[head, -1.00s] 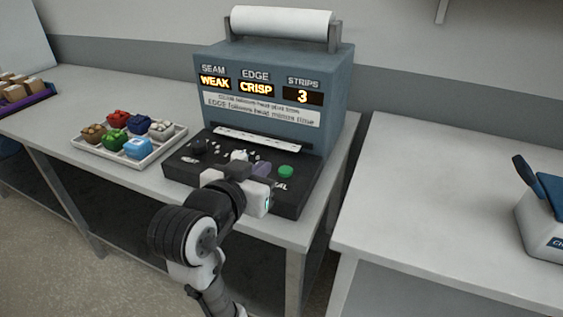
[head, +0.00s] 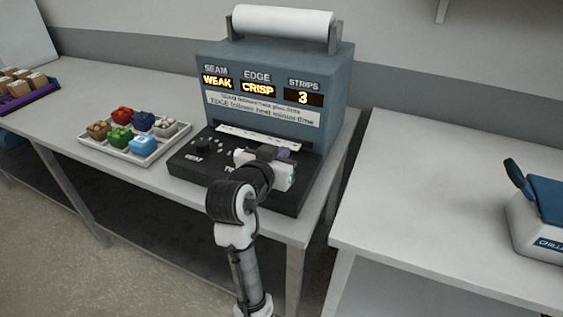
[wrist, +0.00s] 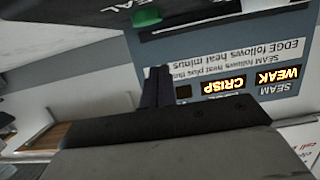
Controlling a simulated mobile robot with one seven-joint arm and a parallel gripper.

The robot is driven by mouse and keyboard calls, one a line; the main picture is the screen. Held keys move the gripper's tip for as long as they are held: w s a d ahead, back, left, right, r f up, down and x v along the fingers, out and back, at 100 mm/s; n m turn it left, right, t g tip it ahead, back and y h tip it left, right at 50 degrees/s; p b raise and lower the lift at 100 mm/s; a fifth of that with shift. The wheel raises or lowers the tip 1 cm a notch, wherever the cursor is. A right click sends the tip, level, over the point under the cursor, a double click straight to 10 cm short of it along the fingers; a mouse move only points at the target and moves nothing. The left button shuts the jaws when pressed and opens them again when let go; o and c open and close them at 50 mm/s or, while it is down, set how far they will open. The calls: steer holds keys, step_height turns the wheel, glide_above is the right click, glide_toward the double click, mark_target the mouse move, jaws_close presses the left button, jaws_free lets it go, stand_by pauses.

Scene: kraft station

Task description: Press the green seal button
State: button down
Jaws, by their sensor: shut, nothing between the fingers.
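The sealing machine (head: 275,85) is a blue-grey box with a black control panel (head: 190,170) in front. Its displays read SEAM WEAK, EDGE CRISP, STRIPS 3. The green seal button (wrist: 147,16) shows at the top edge of the wrist view, beside the letters "AL". In the head view my gripper's body hides it. My gripper (head: 284,153) is over the right part of the panel, its fingers shut and empty. The fingers also show in the wrist view (wrist: 157,80), apart from the button in the picture. I cannot tell their height above the panel.
A white tray (head: 153,157) of several coloured packets stands left of the machine, with a purple tray (head: 38,97) of brown boxes farther left. A dark knob (head: 203,145) is on the panel's left. A blue-and-white device (head: 540,215) stands on the right table, across a gap.

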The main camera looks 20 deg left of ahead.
steer(key=shift+w+f, duration=0.15)
steer(key=shift+f, duration=1.85)
